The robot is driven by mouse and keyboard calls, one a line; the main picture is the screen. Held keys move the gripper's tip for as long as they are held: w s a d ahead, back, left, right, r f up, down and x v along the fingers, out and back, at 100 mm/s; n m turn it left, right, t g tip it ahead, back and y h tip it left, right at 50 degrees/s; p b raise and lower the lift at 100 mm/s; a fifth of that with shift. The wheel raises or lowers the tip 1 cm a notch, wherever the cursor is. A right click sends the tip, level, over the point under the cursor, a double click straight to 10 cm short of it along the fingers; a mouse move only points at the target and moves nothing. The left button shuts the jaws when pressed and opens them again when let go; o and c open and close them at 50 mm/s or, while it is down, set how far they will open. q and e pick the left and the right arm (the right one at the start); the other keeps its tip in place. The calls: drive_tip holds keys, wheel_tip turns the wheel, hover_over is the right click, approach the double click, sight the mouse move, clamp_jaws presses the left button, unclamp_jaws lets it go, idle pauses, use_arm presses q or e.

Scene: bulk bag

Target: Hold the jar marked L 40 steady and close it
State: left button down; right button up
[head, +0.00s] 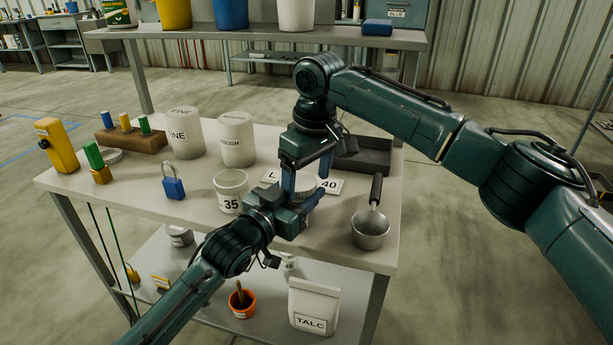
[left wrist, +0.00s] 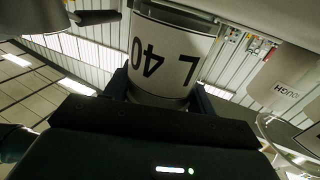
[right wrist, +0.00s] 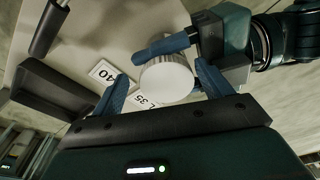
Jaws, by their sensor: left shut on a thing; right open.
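The jar marked L 40 (left wrist: 165,60) stands between the fingers of my left gripper (left wrist: 158,92), which is shut on its body. Its label appears upside down in the left wrist view. In the head view the jar is mostly hidden by both grippers (head: 296,205). A round white ribbed lid (right wrist: 167,84) shows from above in the right wrist view, on top of the held jar. My right gripper (right wrist: 163,80) points down over it, open, with a finger on either side. I cannot tell whether the fingers touch the lid or how far it is screwed on.
A jar marked 35 (head: 231,192) stands just left of my left gripper. Flat cards lie behind, one reading 40 (head: 329,185). A metal scoop (head: 370,230) and a dark tray (head: 368,155) are at the right. A blue padlock (head: 173,187) and white canisters (head: 236,140) stand left.

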drive_tip(key=shift+s+a, duration=0.25)
drive_tip(key=shift+a, duration=0.1)
use_arm(q)
drive_tip(key=shift+f, duration=0.2)
use_arm(e)
wheel_tip(320, 180, up, 4)
drive_tip(key=shift+r, duration=0.35)
drive_tip(key=shift+d, duration=0.1)
drive_tip(key=shift+o, duration=0.4)
drive_tip(key=shift+f, duration=0.1)
drive_tip(key=shift+o, duration=1.4)
drive_tip(key=shift+w, duration=0.1)
drive_tip(key=shift+d, duration=0.1)
use_arm(q)
drive_tip(key=shift+r, duration=0.1)
use_arm(e)
wheel_tip(320, 180, up, 12)
drive_tip(key=s+d, duration=0.1)
